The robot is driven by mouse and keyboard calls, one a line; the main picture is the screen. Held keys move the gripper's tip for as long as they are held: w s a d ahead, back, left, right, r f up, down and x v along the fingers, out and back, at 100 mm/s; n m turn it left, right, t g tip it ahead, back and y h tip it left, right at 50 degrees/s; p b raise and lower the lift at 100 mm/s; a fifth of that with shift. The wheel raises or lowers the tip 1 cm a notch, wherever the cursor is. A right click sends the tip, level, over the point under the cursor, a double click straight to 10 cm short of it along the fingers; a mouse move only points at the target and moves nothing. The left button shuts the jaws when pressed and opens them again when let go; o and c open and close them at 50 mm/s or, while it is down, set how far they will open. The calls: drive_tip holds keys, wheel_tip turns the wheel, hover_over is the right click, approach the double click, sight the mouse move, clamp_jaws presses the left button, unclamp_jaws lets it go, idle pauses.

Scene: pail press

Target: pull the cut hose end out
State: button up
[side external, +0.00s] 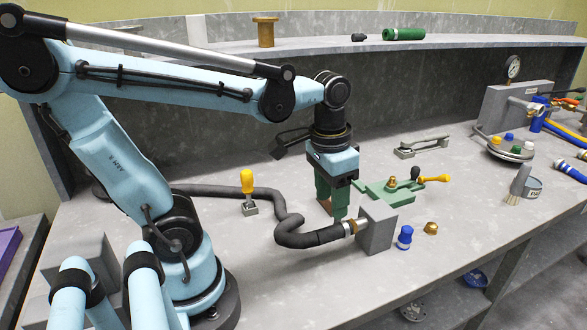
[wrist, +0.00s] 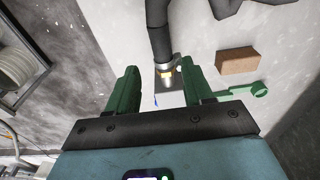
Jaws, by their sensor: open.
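A black hose (side external: 285,232) snakes over the bench to a grey block (side external: 376,232). Its end, with a light metal fitting (side external: 350,227), meets the left face of the block. My gripper (side external: 333,200) has green fingers, points down and is open and empty. It is above and behind the hose end in the side view. The wrist view shows my gripper (wrist: 160,72) with its fingers apart, one to each side of the fitting; contact is not visible.
A brown brick (wrist: 237,60) lies right of the fingers in the wrist view. A green fixture (side external: 385,190) with a yellow handle stands behind the block. A blue cap (side external: 404,237) and a brass nut (side external: 431,228) are right of it.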

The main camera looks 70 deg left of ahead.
sight(323, 230)
drive_tip(key=shift+s+a+r+g, duration=0.1)
drive_tip(key=shift+s+a+g, duration=0.1)
drive_tip(key=shift+g, duration=0.3)
drive_tip(key=shift+f, duration=0.2)
wheel_tip(323, 230, down, 7)
drive_tip(key=shift+f, duration=0.25)
drive_tip(key=shift+c, duration=0.6)
clamp_jaws()
drive_tip(key=shift+s, duration=0.35)
drive_tip(key=shift+s, duration=3.15)
